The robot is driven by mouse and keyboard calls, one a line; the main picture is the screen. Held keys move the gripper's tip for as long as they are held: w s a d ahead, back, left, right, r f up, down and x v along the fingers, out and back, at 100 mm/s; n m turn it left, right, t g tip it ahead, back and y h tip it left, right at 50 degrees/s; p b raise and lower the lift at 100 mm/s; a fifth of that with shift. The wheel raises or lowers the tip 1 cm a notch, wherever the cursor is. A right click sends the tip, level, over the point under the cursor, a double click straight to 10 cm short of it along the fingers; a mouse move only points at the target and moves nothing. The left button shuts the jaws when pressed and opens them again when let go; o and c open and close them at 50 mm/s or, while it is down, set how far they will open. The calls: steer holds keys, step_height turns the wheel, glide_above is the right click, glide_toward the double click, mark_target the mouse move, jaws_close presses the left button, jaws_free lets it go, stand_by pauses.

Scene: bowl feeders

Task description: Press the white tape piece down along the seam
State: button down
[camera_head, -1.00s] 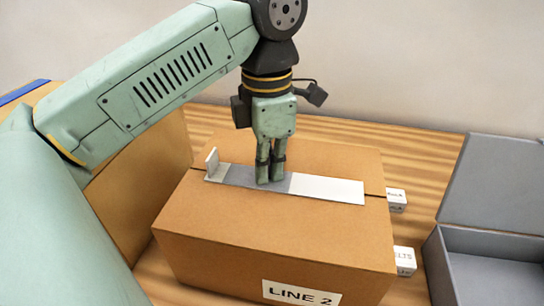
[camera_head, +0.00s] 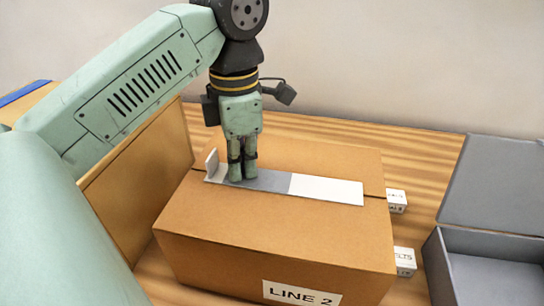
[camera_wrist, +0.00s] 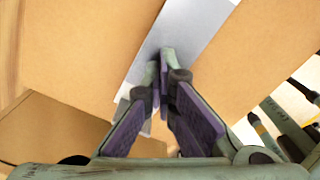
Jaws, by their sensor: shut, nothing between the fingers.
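The white tape piece (camera_head: 328,189) lies along the seam on top of the cardboard box (camera_head: 270,232). Its right part is white, and the stretch from the middle to the left looks grey. Its left end stands up as a small flap (camera_head: 211,163). My gripper (camera_head: 242,178) points down with its fingers shut and empty. The fingertips are at the grey part of the tape, just right of the flap, and appear to touch it. In the wrist view, the fingertips (camera_wrist: 167,56) are over the tape (camera_wrist: 190,30), and the fingers hide part of it.
The box carries a "LINE 2" label (camera_head: 300,293). Two small white labelled boxes (camera_head: 397,200) (camera_head: 404,260) stand at its right. A grey open box (camera_head: 490,270) is at the far right. Another cardboard piece (camera_head: 140,190) stands at the left. The wooden table (camera_head: 320,133) behind is clear.

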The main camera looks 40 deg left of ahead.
mark_target(342, 190)
steer(key=shift+w+d+b, duration=0.1)
steer(key=shift+w+d, duration=0.65)
steer(key=shift+d, duration=0.45)
steer(key=shift+w+d+b, duration=0.1)
steer(key=shift+w+d, duration=0.65)
steer(key=shift+d, duration=0.4)
steer(key=shift+w+d+b, duration=0.1)
steer(key=shift+w+d, duration=0.65)
steer(key=shift+d, duration=0.45)
steer(key=shift+w+d, duration=0.35)
steer(key=shift+d, duration=0.2)
steer(key=shift+w+d, duration=0.3)
steer(key=shift+d, duration=0.25)
steer(key=shift+w+d, duration=0.4)
steer(key=shift+d, duration=0.25)
steer(key=shift+w+d, duration=0.4)
steer(key=shift+d, duration=0.2)
steer(key=shift+d, duration=0.1)
steer(key=shift+w+d+r, duration=0.15)
steer(key=shift+w+d, duration=0.55)
steer(key=shift+d, duration=0.35)
step_height(342, 190, up, 7)
steer(key=p, duration=0.5)
